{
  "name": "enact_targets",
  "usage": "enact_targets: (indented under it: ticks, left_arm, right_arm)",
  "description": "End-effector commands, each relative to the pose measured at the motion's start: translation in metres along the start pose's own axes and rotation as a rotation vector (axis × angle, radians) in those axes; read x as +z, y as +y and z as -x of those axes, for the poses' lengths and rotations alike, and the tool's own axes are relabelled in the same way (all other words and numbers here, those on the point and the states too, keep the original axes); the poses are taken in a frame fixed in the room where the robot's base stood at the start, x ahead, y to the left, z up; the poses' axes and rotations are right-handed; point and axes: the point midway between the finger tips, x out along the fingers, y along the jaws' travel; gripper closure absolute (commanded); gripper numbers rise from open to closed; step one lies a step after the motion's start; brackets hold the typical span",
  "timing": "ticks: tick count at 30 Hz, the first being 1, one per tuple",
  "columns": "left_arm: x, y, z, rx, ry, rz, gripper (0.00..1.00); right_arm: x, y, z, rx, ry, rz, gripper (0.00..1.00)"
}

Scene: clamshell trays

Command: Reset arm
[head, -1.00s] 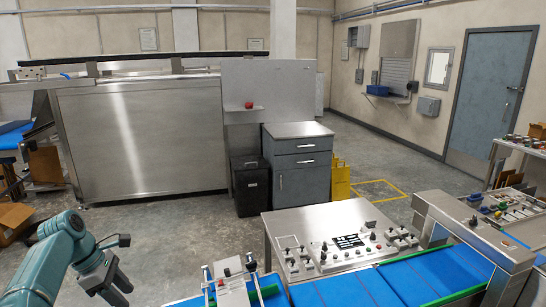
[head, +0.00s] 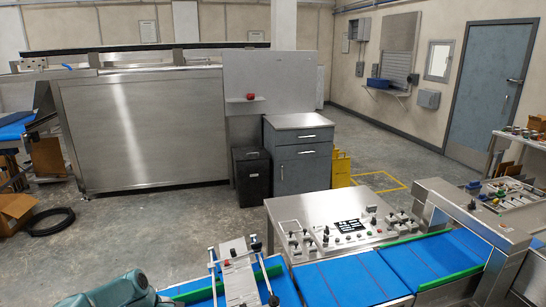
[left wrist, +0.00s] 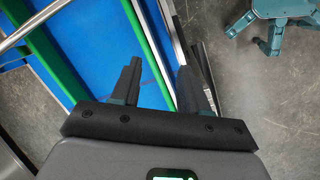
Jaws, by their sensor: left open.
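My left gripper (left wrist: 158,88) shows in the left wrist view with its two dark fingers apart and nothing between them. It is above the edge of a blue conveyor belt (left wrist: 95,85) with green side rails. In the head view only a teal part of my left arm shows at the bottom left; the gripper itself is out of that picture. My right gripper is in neither view.
The blue conveyor (head: 350,281) runs along the front, with a control panel (head: 349,229) behind it. A metal bracket (head: 238,277) stands over the belt. A grey cabinet (head: 300,158) and black bin (head: 251,174) stand further back. Open floor lies at left.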

Motion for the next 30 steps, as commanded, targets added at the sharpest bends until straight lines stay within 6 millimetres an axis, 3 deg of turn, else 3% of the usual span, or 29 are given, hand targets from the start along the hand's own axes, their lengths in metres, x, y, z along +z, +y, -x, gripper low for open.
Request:
enact_targets:
  ticks: [1,3,6,10,15,18,23,30]
  left_arm:
    - [0.012,-0.019,-0.036,-0.019,-0.008,-0.078,0.55]
    - [0.03,-0.045,-0.077,-0.025,-0.007,-0.208,0.55]
    - [0.061,-0.09,-0.125,-0.032,-0.006,-0.397,0.55]
    - [0.105,-0.159,-0.166,-0.04,-0.01,-0.645,0.55]
    - [0.154,-0.237,-0.181,-0.041,-0.016,-0.909,0.55]
    - [0.172,-0.265,-0.178,-0.039,-0.018,-1.005,0.55]
    - [0.182,-0.281,-0.174,-0.035,-0.016,-1.068,0.55]
    - [0.182,-0.281,-0.174,-0.035,-0.015,-1.069,0.55]
  right_arm:
    - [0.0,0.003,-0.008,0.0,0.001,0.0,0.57]
    - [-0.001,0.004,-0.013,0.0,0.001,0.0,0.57]
    - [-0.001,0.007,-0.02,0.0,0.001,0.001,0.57]
    - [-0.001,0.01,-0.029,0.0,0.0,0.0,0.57]
    - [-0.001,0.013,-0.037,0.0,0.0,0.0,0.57]
    - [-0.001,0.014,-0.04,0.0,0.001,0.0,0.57]
    - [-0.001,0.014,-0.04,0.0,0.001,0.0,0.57]
    - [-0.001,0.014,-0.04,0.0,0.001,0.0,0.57]
